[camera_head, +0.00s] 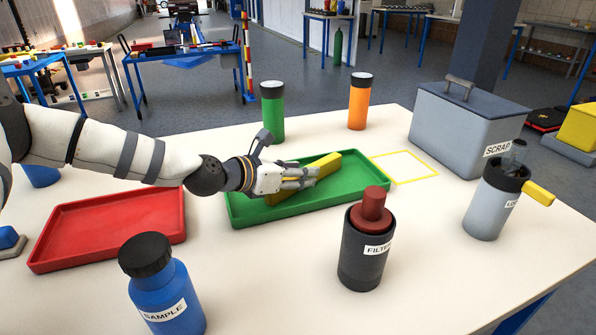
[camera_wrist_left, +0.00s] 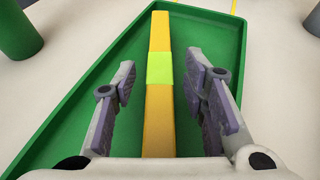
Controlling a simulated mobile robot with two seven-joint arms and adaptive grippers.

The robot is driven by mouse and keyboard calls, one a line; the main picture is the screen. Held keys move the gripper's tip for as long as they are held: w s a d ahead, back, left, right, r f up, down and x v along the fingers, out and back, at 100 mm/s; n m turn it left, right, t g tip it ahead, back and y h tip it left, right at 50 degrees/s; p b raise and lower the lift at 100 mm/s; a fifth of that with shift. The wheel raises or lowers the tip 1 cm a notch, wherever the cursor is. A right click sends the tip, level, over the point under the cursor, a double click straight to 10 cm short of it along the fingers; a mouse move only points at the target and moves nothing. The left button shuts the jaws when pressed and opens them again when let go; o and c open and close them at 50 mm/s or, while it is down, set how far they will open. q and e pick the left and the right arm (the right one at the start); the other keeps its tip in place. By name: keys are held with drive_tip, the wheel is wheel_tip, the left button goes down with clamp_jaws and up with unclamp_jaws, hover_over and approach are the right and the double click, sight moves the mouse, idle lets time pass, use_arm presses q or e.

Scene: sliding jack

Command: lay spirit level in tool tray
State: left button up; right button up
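The spirit level is a yellow bar (camera_head: 326,162) with a bright green band in its middle in the left wrist view (camera_wrist_left: 159,68). It appears to lie lengthwise on the floor of the green tool tray (camera_head: 362,186), which also fills much of the left wrist view (camera_wrist_left: 72,100). My left gripper (camera_head: 303,177) is low over the tray. Its fingers, seen in the left wrist view (camera_wrist_left: 161,84), are spread on either side of the level with gaps, not touching it. In the head view the hand hides part of the level. My right gripper is not in view.
A red tray (camera_head: 115,228) is left. A blue sample bottle (camera_head: 160,285) and dark filter canister (camera_head: 367,240) stand in front. A green bottle (camera_head: 272,112) and orange bottle (camera_head: 360,102) stand behind. A scrap bin (camera_head: 460,130) and grey canister (camera_head: 488,208) are right. A yellow-outlined area (camera_head: 405,167) is empty.

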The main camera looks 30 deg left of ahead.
use_arm(q)
drive_tip(key=shift+r, duration=0.15)
drive_tip(key=p+v, duration=0.4)
drive_tip(key=v, duration=0.8)
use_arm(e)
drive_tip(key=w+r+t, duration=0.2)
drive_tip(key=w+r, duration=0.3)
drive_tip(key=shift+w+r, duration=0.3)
